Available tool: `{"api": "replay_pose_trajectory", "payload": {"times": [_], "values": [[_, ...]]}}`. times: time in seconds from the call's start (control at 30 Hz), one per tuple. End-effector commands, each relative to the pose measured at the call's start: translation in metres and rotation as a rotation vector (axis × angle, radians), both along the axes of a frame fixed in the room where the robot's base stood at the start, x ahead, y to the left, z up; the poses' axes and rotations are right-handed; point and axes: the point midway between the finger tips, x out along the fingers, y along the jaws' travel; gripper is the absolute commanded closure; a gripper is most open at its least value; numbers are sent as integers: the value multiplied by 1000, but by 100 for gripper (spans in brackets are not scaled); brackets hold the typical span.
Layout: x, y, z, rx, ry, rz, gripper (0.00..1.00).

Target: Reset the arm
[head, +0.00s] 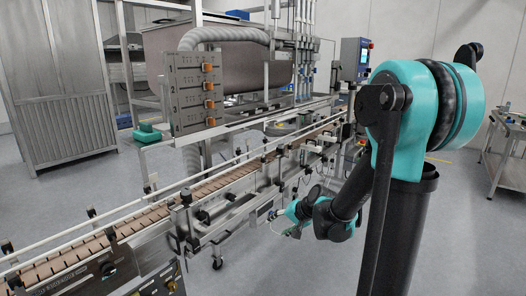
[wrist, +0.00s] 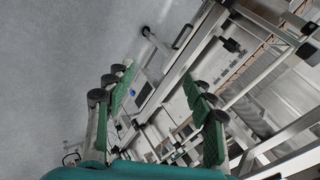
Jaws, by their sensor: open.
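My gripper (wrist: 158,92) is open in the wrist view, its two green-padded fingers wide apart with nothing between them. Behind the fingers show the machine's metal frame and the grey floor. In the head view my arm reaches down and forward from its teal shoulder, and its far end with my gripper (head: 277,214) is low beside the near side of the conveyor. The gripper is small there and its fingers are hard to make out. I cannot tell its exact distance from the conveyor frame.
The conveyor (head: 215,180) runs from the lower left to the back middle, with rails and brackets jutting out. A panel with orange latches (head: 196,92) stands behind it. A metal table (head: 505,150) is at the far right. The floor right of the conveyor looks open.

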Motion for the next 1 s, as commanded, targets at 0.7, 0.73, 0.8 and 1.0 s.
{"api": "replay_pose_trajectory", "payload": {"times": [0.7, 0.73, 0.8, 1.0], "values": [[-198, -130, -42, -656, 57, 243, 46], [-199, -131, -42, -662, 58, 245, 46], [-200, -132, -43, -666, 58, 247, 46], [-200, -132, -43, -666, 58, 247, 46]]}}
